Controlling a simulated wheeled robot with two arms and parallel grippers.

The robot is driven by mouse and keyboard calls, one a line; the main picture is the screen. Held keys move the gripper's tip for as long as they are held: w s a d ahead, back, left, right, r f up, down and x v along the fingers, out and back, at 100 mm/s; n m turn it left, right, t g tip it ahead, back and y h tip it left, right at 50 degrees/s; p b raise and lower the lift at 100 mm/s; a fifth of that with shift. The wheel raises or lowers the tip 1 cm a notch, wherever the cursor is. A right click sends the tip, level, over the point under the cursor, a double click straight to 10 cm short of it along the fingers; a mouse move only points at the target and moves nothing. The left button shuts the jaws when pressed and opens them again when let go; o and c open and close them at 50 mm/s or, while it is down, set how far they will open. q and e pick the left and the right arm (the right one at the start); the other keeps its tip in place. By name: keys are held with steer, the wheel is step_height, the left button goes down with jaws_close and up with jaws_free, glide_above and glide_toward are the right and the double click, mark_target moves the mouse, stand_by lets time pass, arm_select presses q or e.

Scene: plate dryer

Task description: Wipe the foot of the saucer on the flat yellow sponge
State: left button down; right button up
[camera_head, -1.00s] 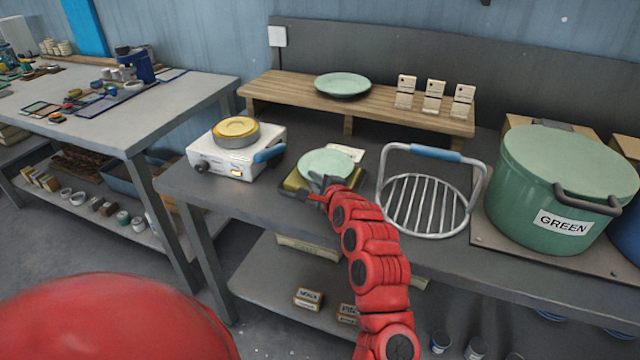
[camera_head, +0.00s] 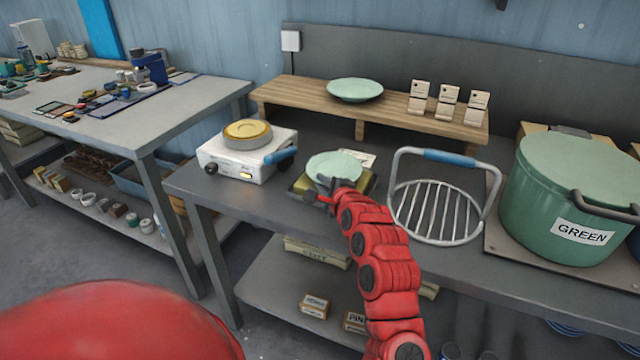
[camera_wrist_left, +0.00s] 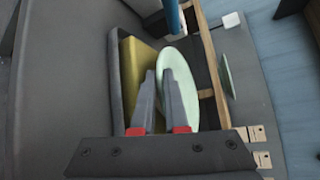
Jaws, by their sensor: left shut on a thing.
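A pale green saucer (camera_head: 335,166) is held by its near edge in my left gripper (camera_head: 329,186), over the flat yellow sponge (camera_head: 368,184). In the left wrist view the gripper (camera_wrist_left: 158,78) is shut on the saucer (camera_wrist_left: 183,62), with one finger on each side of the rim. The sponge (camera_wrist_left: 142,52) lies in a dark tray (camera_wrist_left: 116,80) close beside the saucer's underside. The saucer hides most of the sponge in the head view. I cannot tell whether its foot touches the sponge. My right gripper is not in view.
A hot plate (camera_head: 240,158) with a blue handle stands left of the sponge. A wire rack (camera_head: 440,215) and a green pot (camera_head: 570,200) are to the right. Behind, a wooden shelf (camera_head: 300,98) carries another green plate (camera_head: 355,89) and several small cards.

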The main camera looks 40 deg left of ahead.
arm_select(q)
steer(key=shift+r, duration=3.05)
steer(key=shift+f, duration=0.15)
